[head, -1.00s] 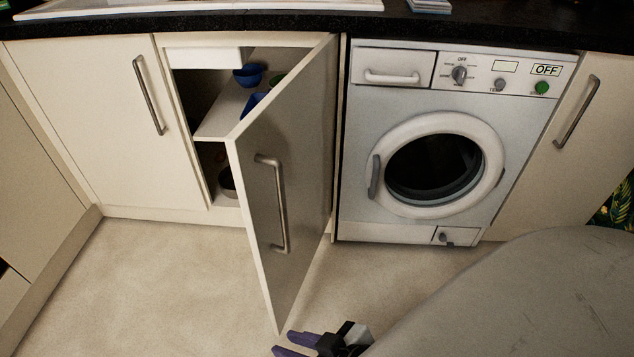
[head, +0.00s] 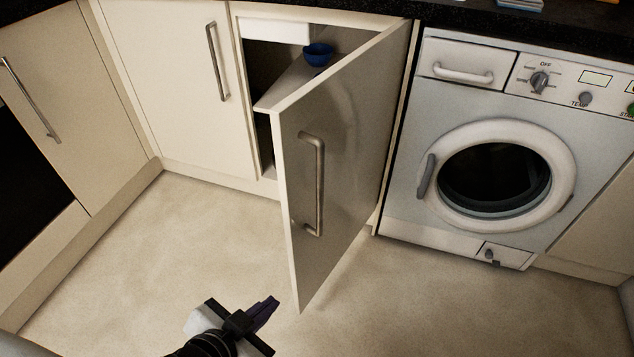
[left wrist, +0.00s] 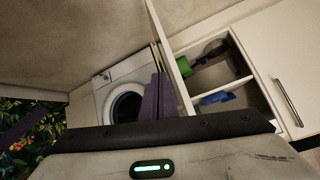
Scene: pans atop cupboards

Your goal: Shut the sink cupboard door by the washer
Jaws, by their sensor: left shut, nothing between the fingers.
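The sink cupboard door (head: 345,165) stands wide open in the head view, hinged beside the washer (head: 490,150), with its metal handle (head: 313,185) on the face towards the washer. My left gripper (head: 268,312) is low in front of the cupboard, left of the door's lower free corner. Its purple fingers are shut and empty, pointing up and right; a small gap to the door shows in the picture. In the left wrist view the shut fingers (left wrist: 160,95) appear between the washer (left wrist: 122,102) and the open cupboard, beside the door's edge (left wrist: 167,40). My right gripper is out of view.
A closed cupboard door (head: 180,90) stands to the left, and an oven front (head: 30,190) is at the far left. The floor (head: 130,260) in front is clear.

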